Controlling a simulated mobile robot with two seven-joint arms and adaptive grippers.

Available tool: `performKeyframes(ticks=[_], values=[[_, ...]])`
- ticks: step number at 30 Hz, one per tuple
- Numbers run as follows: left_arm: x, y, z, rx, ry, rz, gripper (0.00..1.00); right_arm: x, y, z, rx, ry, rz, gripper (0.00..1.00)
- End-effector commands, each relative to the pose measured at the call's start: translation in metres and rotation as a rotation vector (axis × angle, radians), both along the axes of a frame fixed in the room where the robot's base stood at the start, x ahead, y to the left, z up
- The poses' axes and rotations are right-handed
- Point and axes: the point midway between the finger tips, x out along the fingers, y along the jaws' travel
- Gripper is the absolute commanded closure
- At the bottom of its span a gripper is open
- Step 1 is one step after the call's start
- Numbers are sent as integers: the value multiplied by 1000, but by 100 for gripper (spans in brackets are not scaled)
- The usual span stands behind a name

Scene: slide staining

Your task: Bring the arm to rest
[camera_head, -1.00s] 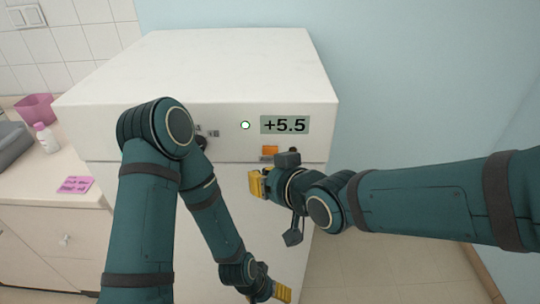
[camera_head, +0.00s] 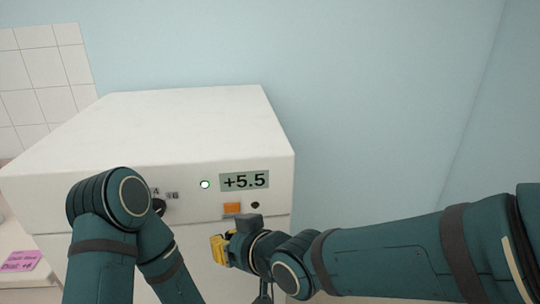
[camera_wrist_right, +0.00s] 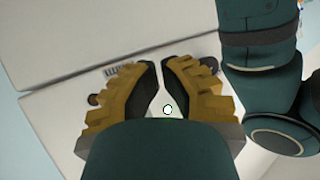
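My right arm comes in from the right, and its yellow-fingered right gripper (camera_head: 218,249) is low in front of the white box-shaped machine (camera_head: 150,125), below its orange button (camera_head: 232,208). In the right wrist view the two yellow fingers (camera_wrist_right: 160,66) lean towards each other, with a narrow gap between their dark pads and nothing held there. My left arm (camera_head: 112,215) stands in front of the machine's left part. Its forearm runs down out of the picture, so the left gripper is hidden from view.
The machine's front carries a display (camera_head: 244,181) reading +5.5, a lit green lamp (camera_head: 205,184) and a dark knob (camera_head: 158,207) close to my left arm. A pink note (camera_head: 20,261) lies at lower left. Bare wall lies behind and right of the machine.

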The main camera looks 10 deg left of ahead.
Motion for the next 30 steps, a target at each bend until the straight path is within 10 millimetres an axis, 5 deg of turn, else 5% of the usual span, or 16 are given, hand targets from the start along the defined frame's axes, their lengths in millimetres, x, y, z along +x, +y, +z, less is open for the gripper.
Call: performKeyframes(ticks=[5, 10, 18, 24, 30], values=[[-1, 0, 0, 0, 2, -2, 29, 23, -36, -69, -59, 134, -100, 100], [-1, 0, 0, 0, 3, -1, 29, 34, -97, -169, -125, 346, -251, 100], [-1, 0, 0, 0, 4, -1, 29, -14, -192, -310, -184, 718, -484, 100], [-1, 0, 0, 0, 4, -1, 29, -61, -225, -361, -188, 904, -585, 100], [-1, 0, 0, 0, 4, -1, 29, -72, -231, -371, -187, 944, -606, 100]])
